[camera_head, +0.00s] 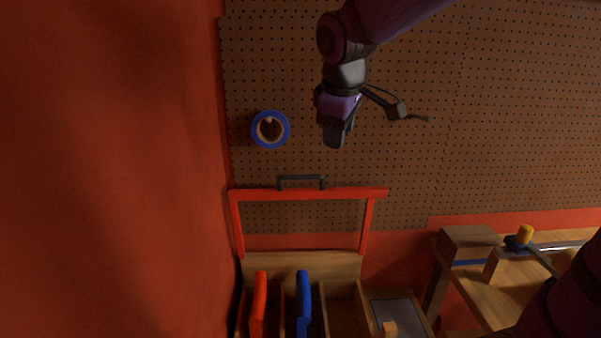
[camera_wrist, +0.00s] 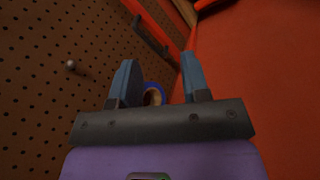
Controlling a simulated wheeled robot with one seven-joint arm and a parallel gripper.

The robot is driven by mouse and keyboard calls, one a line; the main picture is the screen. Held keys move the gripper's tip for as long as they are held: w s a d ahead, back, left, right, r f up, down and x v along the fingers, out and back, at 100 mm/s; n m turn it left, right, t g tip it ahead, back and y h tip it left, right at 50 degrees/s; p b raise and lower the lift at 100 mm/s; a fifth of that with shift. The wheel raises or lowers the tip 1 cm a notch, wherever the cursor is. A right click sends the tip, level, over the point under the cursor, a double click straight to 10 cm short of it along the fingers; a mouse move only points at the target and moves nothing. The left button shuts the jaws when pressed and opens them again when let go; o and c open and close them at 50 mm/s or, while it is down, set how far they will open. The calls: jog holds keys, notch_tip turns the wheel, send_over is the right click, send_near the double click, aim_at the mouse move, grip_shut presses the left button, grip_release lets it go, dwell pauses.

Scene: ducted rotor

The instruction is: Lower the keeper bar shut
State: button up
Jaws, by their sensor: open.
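The keeper bar (camera_head: 350,193) is a red frame standing raised above a wooden rack (camera_head: 335,264), with a dark handle (camera_head: 301,181) on its top crosspiece. In the wrist view the handle (camera_wrist: 150,36) and red bar (camera_wrist: 163,21) show beyond the fingers, near the top. My gripper (camera_head: 334,138) is above and slightly right of the handle in the head view, apart from it. In the wrist view its two blue-grey fingers (camera_wrist: 160,80) are spread with nothing held between them.
A blue tape roll (camera_head: 271,129) hangs on the pegboard (camera_head: 420,150), left of my gripper. A red-handled tool (camera_head: 259,300) and a blue-handled one (camera_head: 304,297) stand in the rack. A red wall (camera_head: 110,170) bounds the left. A wooden bench (camera_head: 500,285) stands at right.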

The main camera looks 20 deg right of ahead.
aim_at(300, 176)
jog(key=w+a+f+n, duration=0.1)
jog(key=w+f+n, duration=0.2)
jog(key=w, duration=0.4)
jog(key=w+a+f+n, duration=0.1)
jog(key=w+f+n, duration=0.2)
jog(key=w, duration=0.5)
jog(key=shift+g+y, duration=0.3)
jog(key=shift+y, duration=0.1)
jog(key=x, duration=1.1)
jog(key=shift+s, duration=0.1)
grip_shut()
